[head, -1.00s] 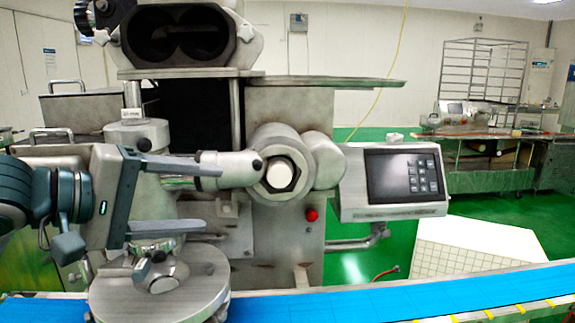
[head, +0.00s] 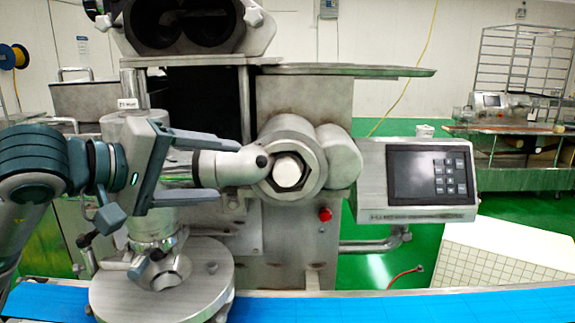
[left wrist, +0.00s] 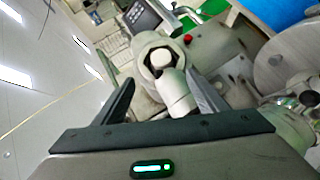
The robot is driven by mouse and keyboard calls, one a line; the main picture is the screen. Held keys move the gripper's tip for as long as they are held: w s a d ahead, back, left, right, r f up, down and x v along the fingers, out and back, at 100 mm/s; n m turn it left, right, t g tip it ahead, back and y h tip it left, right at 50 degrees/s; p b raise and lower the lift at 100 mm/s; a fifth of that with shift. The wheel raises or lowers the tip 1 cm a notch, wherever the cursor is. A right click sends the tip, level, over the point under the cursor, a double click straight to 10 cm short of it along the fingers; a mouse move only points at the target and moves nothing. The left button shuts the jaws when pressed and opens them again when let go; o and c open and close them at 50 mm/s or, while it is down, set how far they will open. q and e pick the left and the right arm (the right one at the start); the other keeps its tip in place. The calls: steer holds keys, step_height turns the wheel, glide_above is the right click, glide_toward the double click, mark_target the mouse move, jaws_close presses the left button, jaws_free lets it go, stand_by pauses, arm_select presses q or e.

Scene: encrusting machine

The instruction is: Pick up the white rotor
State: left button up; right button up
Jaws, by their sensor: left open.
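The white rotor (head: 289,172) shows as a round white end set in a dark hexagonal opening in the metal housing of the encrusting machine (head: 300,120). It also shows in the left wrist view (left wrist: 160,57), ahead of my fingers. My left gripper (head: 229,171) is open and empty, to the left of the rotor at about the same height in the head view. In the left wrist view its fingers (left wrist: 160,82) stand on either side of a metal cylinder (left wrist: 176,95); contact cannot be told. My right gripper is in neither view.
A round metal plate (head: 120,295) sits under my left gripper. A blue conveyor belt (head: 400,305) runs along the front.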

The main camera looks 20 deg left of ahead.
arm_select(q)
steer(key=p, duration=0.4)
glide_toward(285, 175)
steer(key=x, duration=0.3)
steer(key=shift+w+d+r, duration=0.1)
steer(key=shift+d+r, duration=0.05)
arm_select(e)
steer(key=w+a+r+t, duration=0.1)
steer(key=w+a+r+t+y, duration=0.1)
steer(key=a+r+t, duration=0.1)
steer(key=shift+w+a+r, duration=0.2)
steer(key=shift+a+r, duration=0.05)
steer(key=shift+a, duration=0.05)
arm_select(q)
steer(key=shift+w, duration=0.15)
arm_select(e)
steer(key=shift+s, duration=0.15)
arm_select(q)
steer(key=p+x, duration=0.2)
steer(key=x, duration=0.2)
steer(key=shift+w+d+f, duration=0.2)
steer(key=shift+w+f, duration=0.1)
steer(key=shift+w, duration=0.1)
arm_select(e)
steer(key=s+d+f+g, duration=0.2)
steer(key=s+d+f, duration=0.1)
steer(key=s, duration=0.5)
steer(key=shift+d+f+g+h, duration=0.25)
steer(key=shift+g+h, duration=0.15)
